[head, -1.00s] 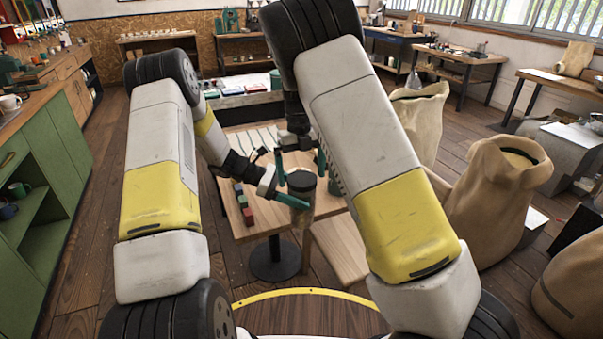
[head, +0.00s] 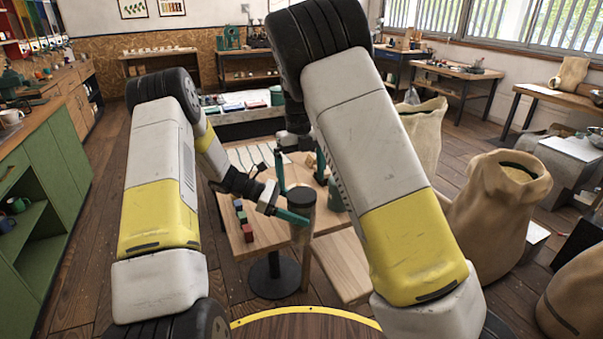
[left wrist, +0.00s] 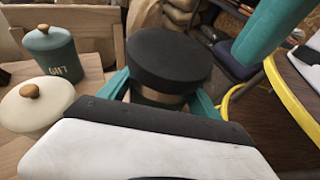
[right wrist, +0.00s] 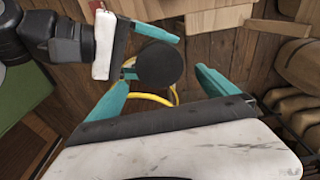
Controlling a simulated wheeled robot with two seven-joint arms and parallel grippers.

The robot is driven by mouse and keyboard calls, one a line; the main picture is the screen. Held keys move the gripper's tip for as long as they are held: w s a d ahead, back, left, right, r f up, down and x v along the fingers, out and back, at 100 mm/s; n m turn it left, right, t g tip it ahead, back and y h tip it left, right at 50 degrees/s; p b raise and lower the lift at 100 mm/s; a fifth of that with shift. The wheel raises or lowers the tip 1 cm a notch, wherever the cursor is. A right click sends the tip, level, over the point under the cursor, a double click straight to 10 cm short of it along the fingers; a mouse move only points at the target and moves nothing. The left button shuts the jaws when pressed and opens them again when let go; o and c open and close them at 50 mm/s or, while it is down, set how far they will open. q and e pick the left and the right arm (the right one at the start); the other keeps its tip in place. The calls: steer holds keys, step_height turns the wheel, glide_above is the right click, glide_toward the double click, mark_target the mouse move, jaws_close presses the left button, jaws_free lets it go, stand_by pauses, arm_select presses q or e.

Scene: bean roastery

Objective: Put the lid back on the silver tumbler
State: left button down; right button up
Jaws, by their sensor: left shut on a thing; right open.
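The silver tumbler (head: 302,226) is upright in my left gripper (head: 297,212), which is shut around its body. In the left wrist view, a thick black lid (left wrist: 168,56) covers the top of the tumbler, with a strip of the body (left wrist: 160,97) showing below it. I cannot tell whether the lid is fully seated. My right gripper (head: 300,178) is open above the tumbler, fingers spread. In the right wrist view, the round black lid (right wrist: 158,66) lies between and beyond its open fingers, seemingly untouched.
A wooden table (head: 262,222) stands below, with small coloured blocks (head: 243,220) at its left side. A teal canister (left wrist: 53,55) and a cream canister (left wrist: 35,105) stand close by the tumbler. Large sacks (head: 495,210) stand at the right.

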steer(key=n, duration=0.5)
steer(key=shift+r+n, duration=0.3)
steer(key=n, duration=0.4)
steer(key=shift+r, duration=0.15)
steer(key=n, duration=0.4)
steer(key=shift+r+n, duration=0.2)
steer(key=shift+n, duration=0.2)
steer(key=n, duration=0.4)
steer(key=shift+r+n+t, duration=0.2)
steer(key=shift+n+t, duration=0.1)
steer(key=n, duration=0.4)
steer(key=shift+s+r, duration=0.1)
steer(key=shift+r, duration=0.05)
steer(key=n, duration=0.4)
steer(key=shift+r+n+y, duration=0.2)
steer(key=shift+n+y, duration=0.1)
steer(key=shift+n, duration=0.1)
steer(key=n, duration=0.4)
steer(key=shift+r, duration=0.2)
steer(key=n, duration=0.3)
steer(key=shift+r+n+t, duration=0.15)
steer(key=shift+n+t, duration=0.15)
steer(key=shift+n, duration=0.1)
